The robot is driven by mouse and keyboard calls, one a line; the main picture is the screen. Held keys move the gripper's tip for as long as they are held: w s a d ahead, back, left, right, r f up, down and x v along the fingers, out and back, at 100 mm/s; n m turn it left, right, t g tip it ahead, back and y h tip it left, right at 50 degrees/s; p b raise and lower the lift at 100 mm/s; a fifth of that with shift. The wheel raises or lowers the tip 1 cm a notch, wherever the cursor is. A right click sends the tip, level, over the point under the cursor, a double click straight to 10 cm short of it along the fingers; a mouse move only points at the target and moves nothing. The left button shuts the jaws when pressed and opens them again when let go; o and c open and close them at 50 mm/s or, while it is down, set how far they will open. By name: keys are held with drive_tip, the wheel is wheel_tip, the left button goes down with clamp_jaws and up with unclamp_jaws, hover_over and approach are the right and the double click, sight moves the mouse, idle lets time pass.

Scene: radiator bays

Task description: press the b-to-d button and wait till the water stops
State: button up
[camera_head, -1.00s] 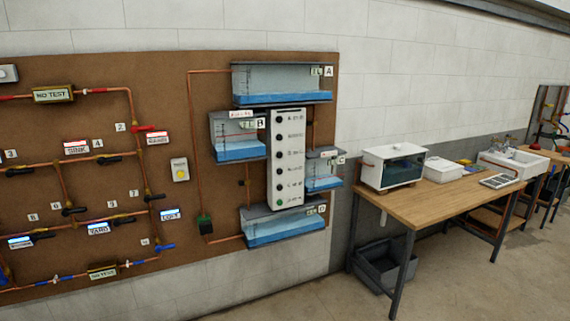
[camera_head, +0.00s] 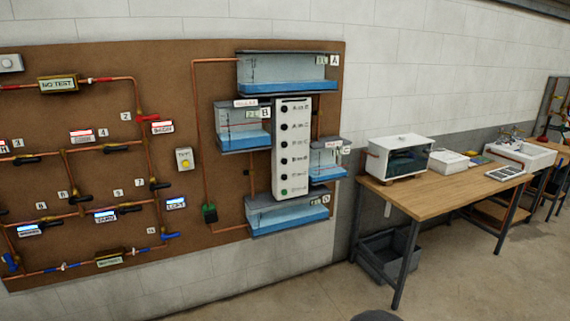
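A white button panel (camera_head: 292,148) stands on the brown wall board among the tanks. It has a column of several dark buttons and a green one at the bottom; its labels are too small to read. Tank A (camera_head: 288,73) is at the top with a low layer of blue water. Tank B (camera_head: 242,126) is left of the panel and part filled. Tank C (camera_head: 328,160) is right of the panel. Tank D (camera_head: 287,214) is below, with blue water in it. My gripper is not in view.
The board's left part carries copper pipes with red, black and blue valves and a yellow button on a plate (camera_head: 184,160). A wooden workbench (camera_head: 440,192) stands at the right, with a grey bin (camera_head: 385,262) under it. Open floor lies in front.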

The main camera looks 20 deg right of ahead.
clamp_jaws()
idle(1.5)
